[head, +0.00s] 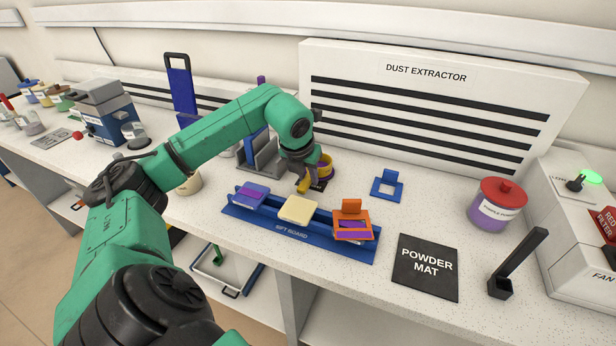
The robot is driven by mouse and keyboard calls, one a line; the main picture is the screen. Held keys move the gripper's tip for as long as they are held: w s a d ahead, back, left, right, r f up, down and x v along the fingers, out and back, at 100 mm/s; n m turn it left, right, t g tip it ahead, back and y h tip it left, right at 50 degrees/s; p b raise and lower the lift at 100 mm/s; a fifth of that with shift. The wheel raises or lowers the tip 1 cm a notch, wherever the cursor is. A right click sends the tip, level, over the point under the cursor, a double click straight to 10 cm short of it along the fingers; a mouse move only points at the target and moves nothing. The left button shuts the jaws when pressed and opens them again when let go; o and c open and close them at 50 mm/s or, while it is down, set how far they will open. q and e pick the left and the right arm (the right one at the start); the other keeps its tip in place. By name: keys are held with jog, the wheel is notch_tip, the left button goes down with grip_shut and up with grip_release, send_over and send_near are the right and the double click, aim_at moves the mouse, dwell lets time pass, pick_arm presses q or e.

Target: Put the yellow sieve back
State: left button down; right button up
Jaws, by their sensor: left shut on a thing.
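The gripper partly hides the sieve. A small black label (319,186) shows beneath; I cannot tell whether the sieve touches it. My right gripper is not in view.
The blue sift board (279,229) in front carries a blue frame (249,193), a cream tile (298,208) and an orange frame (352,225). A grey rack (262,160) stands close behind left. The dust extractor (430,110) closes off the back. A powder mat (426,280) lies right.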

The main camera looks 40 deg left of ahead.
pick_arm(q)
jog(key=shift+a+f, duration=0.1)
jog(key=shift+a, duration=0.05)
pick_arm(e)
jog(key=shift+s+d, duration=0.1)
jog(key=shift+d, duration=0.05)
pick_arm(q)
jog(key=shift+f, duration=0.15)
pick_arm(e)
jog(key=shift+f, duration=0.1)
pick_arm(q)
jog(key=c, duration=0.9)
grip_release()
jog(key=shift+o, duration=1.1)
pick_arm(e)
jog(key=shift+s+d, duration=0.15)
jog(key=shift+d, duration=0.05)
pick_arm(q)
jog(key=shift+r, duration=0.35)
jog(key=v, duration=1.1)
jog(key=shift+r, duration=0.35)
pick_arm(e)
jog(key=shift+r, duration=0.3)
